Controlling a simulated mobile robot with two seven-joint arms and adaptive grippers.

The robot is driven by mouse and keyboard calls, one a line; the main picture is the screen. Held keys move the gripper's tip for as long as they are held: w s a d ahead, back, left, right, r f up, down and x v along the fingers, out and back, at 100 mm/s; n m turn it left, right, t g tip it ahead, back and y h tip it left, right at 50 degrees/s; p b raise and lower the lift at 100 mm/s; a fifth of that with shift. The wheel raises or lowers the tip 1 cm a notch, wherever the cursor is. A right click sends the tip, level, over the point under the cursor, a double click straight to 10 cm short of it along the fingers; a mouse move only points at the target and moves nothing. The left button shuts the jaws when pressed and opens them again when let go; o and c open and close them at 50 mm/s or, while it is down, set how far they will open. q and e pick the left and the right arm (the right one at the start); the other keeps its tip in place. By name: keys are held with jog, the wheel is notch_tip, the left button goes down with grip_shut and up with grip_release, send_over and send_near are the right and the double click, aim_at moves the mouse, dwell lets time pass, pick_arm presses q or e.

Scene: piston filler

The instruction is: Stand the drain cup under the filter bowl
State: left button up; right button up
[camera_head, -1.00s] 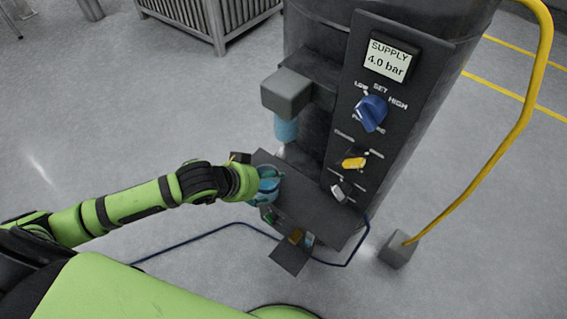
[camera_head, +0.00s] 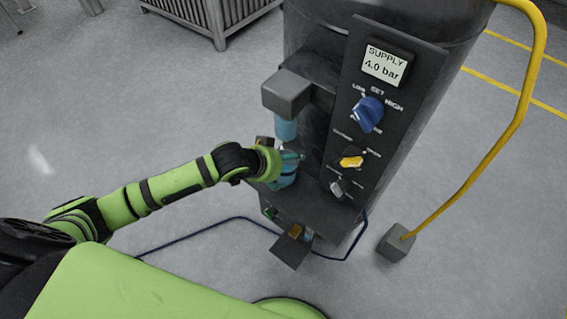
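The filter bowl (camera_head: 286,130) is a translucent blue cylinder hanging under a grey block on the front of the dark machine. The drain cup (camera_head: 284,180) is blue and sits at the end of my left arm, just below the bowl and over the shelf. My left gripper (camera_head: 287,168) appears closed around the cup; its fingers are small and partly hidden by the wrist. I cannot tell whether the cup's base touches the shelf. My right gripper is out of view.
The dark shelf (camera_head: 315,212) juts out below the bowl. The control panel (camera_head: 372,135) with blue, yellow and grey knobs stands to the right. A blue hose (camera_head: 205,229) lies on the floor. A yellow rail (camera_head: 500,145) rises at right.

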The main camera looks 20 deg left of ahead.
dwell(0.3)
pick_arm(q)
jog(key=v, duration=1.2)
jog(key=shift+b, duration=0.35)
jog(key=shift+r, duration=0.1)
dwell(1.5)
